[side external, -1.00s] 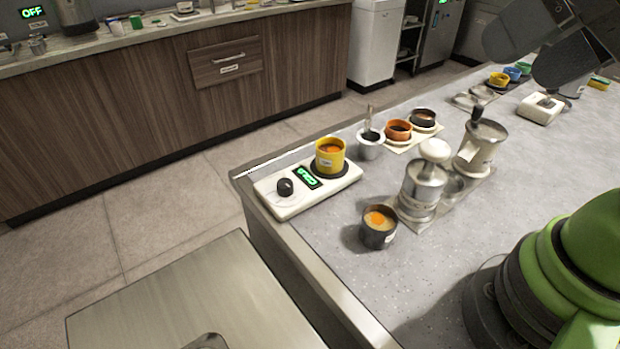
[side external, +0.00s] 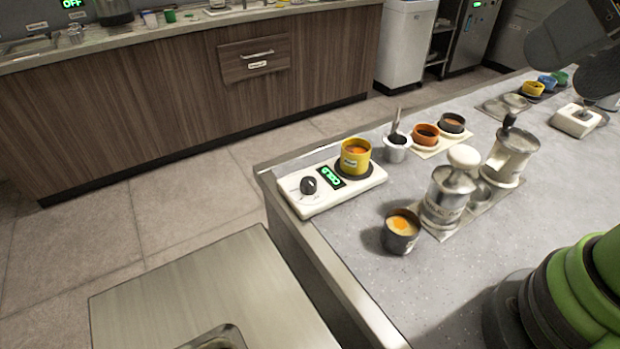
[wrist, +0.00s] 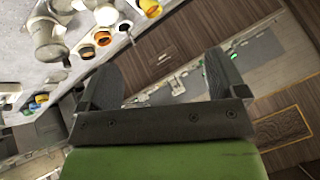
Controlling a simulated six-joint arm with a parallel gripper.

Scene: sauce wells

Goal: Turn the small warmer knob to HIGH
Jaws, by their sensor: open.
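The small warmer (side external: 322,203) is a white slab at the counter's left corner in the side view. Its black knob (side external: 308,185) sits on the left part of the top. A green-lit display (side external: 331,177) is beside the knob; I cannot read it surely. A yellow pot of orange sauce (side external: 355,156) stands on the warmer's dark plate. In the wrist view my gripper (wrist: 165,80) is open and empty, well away from the knob. The knob is not in the wrist view.
A small pot with a spoon (side external: 396,147) and orange and dark bowls (side external: 425,135) are behind.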

